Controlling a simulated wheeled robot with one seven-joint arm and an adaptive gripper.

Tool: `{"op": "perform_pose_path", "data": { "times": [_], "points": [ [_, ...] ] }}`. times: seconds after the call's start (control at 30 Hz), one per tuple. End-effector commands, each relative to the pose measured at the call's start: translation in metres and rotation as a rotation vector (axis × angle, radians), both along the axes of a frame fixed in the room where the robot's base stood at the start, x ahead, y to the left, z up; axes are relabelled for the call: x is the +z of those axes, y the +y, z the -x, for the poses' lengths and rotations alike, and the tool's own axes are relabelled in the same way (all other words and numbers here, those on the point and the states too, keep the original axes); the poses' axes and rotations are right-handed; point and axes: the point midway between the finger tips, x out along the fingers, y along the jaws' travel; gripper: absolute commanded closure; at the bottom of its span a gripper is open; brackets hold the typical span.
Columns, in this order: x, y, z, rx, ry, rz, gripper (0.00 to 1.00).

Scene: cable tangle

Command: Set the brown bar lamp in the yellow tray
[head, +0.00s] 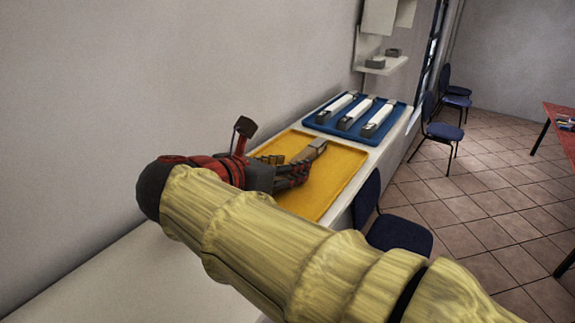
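The brown bar lamp (312,151), with a grey block at its far end, shows at the middle of the yellow tray (342,180). Its near end is hidden by my gripper. From this view I cannot tell whether it rests on the tray floor or is just above it. My gripper (285,166) is over the left part of the tray, with its fingers at the lamp's near end. One finger shows on each side of that end, but I cannot tell whether they touch the lamp.
A blue tray (334,135) with three white bar lamps (357,117) stands behind the yellow tray on the same white counter (389,137). A wall runs along the left. Blue chairs (399,234) stand right of the counter. A red table (565,125) is at the far right.

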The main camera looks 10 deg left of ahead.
Motion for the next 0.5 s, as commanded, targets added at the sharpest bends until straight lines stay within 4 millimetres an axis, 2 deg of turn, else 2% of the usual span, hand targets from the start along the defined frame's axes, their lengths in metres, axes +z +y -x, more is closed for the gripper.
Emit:
{"op": "perform_pose_path", "data": {
  "times": [0.17, 0.5],
  "points": [
    [0.007, 0.005, 0.009, 0.002, -0.001, 0.000, 0.61],
    [0.033, 0.030, 0.067, 0.005, -0.001, -0.002, 0.61]
  ]
}}
